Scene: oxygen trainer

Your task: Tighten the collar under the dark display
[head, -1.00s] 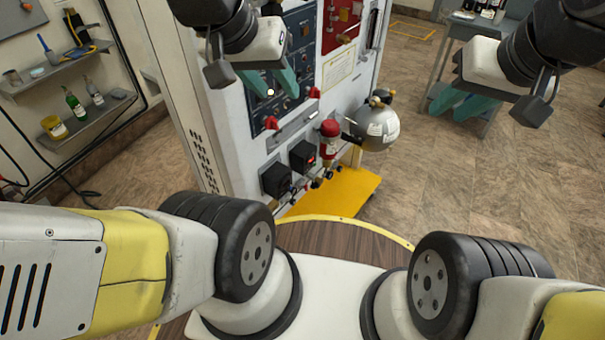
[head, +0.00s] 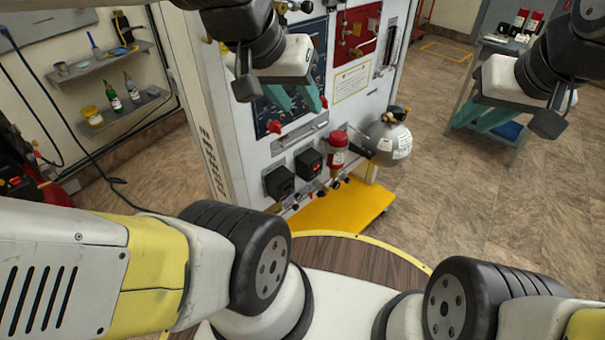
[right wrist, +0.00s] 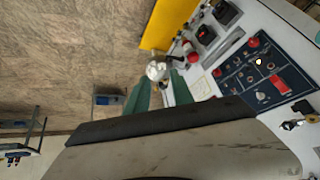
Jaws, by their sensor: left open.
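Two dark display boxes sit low on the white panel. The left display (head: 279,182) looks unlit, and the right display (head: 309,162) shows a small red light. Small brass and dark fittings (head: 321,193) lie below them; I cannot make out which part is the collar. My left gripper (head: 291,98) is open and empty, in front of the dark blue switch panel, above the displays in the picture. My right gripper (head: 482,114) is open and empty, right of the panel. Its teal fingers also show, apart, in the right wrist view (right wrist: 159,94).
A red-topped cylinder (head: 337,150) and a silver tank (head: 388,142) stand right of the displays. A yellow base plate (head: 340,206) juts out below. Shelves (head: 133,112) with bottles are at left, a cart (head: 512,135) at right. Tiled floor between is clear.

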